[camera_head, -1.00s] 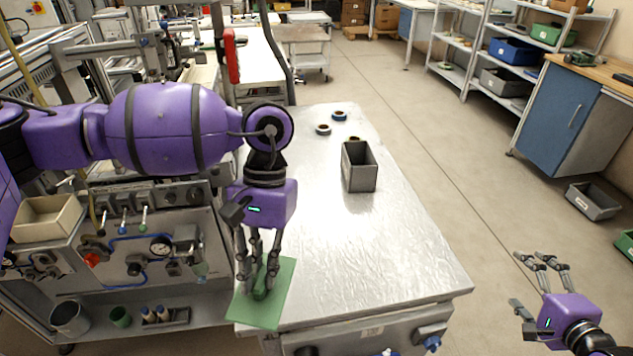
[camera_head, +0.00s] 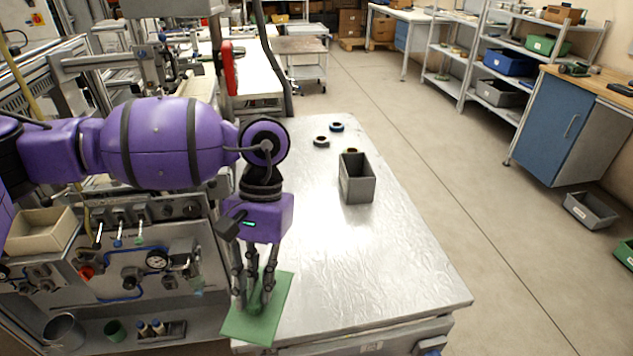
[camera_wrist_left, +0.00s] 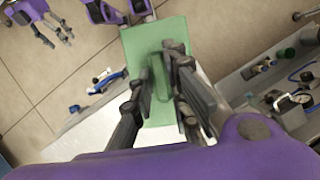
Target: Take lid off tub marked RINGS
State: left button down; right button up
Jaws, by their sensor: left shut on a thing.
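A flat green lid (camera_head: 243,328) with a raised green grip bar lies level at the near left corner of the metal table. It also shows in the left wrist view (camera_wrist_left: 172,34). My left gripper (camera_head: 256,304) points down at the lid, shut on the bar, with its fingers on both sides of it (camera_wrist_left: 162,82). What is under the lid is hidden, and I cannot tell whether it touches anything below. No RINGS marking is readable. My right gripper (camera_wrist_left: 52,32) shows small at the upper left of the left wrist view, with its fingers apart and empty.
An open grey bin (camera_head: 356,182) stands further back on the metal table (camera_head: 400,285). Small tape reels (camera_head: 321,141) lie behind it. The table's middle and right are clear. A machine panel with knobs and a gauge (camera_head: 157,259) borders the left side.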

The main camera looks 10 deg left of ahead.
aim_at(357, 179)
jog(key=i+l+u, duration=0.15)
jog(key=l, duration=0.15)
jog(key=i+l+u, duration=0.3)
jog(key=l, duration=0.3)
jog(key=i+l+u, duration=0.15)
jog(key=l, duration=0.2)
jog(key=i+l+u, duration=0.15)
jog(key=l, duration=0.15)
jog(key=k, duration=0.05)
